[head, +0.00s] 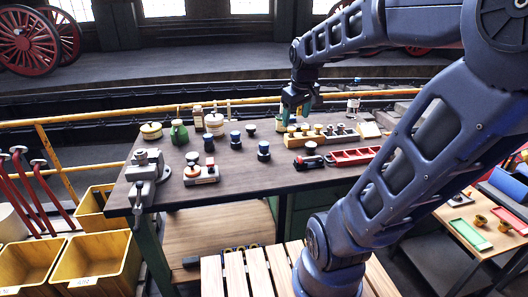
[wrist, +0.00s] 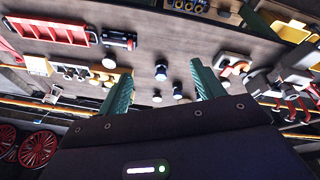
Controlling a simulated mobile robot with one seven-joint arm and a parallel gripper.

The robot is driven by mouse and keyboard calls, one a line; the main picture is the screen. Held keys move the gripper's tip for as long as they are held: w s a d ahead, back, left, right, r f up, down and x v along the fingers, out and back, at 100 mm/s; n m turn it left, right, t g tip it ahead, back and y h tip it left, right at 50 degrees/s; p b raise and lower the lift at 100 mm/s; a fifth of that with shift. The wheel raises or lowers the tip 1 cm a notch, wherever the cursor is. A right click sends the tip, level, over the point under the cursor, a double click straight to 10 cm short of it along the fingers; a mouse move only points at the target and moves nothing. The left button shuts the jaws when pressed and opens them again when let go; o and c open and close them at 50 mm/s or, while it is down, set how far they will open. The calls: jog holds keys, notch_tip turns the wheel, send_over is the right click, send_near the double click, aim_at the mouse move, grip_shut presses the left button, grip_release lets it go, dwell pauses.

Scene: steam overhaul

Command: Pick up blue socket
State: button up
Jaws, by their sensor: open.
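Several small dark blue to black cylinders stand upright on the brown workbench (head: 215,192). A dark blue one, which looks like the blue socket (head: 264,151), stands near the bench middle. Similar ones (head: 235,138) (head: 208,144) stand to its left; I cannot tell for sure which is the task's socket. In the wrist view small dark cylinders (wrist: 161,72) show beyond and between the fingers. My gripper (head: 298,112) hangs above the bench's back part, up and to the right of these pieces. Its two green fingers (wrist: 160,70) are apart, with nothing held between them.
A yellow block with several pegs (head: 315,137) stands right of the cylinders, and a red tray (head: 352,157) is at the bench's right. A grey vise (head: 147,175) is at the left edge. Bare bench lies in front.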

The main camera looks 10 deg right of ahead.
jog(key=w+f+n+g, duration=0.15)
jog(key=w+n, duration=0.25)
jog(key=w, duration=0.5)
jog(key=n+g, duration=0.2)
jog(key=n, duration=0.8)
send_over(264, 143)
jog(key=f, duration=1.6)
jog(key=shift+s+d+f, duration=0.15)
jog(key=shift+s+d, duration=0.05)
jog(key=shift+s, duration=0.15)
notch_tip(264, 143, down, 5)
jog(key=shift+f, duration=0.15)
jog(key=shift+w+a+f, duration=0.1)
jog(key=shift+a+f, duration=0.05)
jog(key=shift+f, duration=1.15)
jog(key=shift+w+a+f, duration=0.1)
jog(key=shift+f, duration=1.2)
jog(key=shift+c, duration=0.2)
grip_shut()
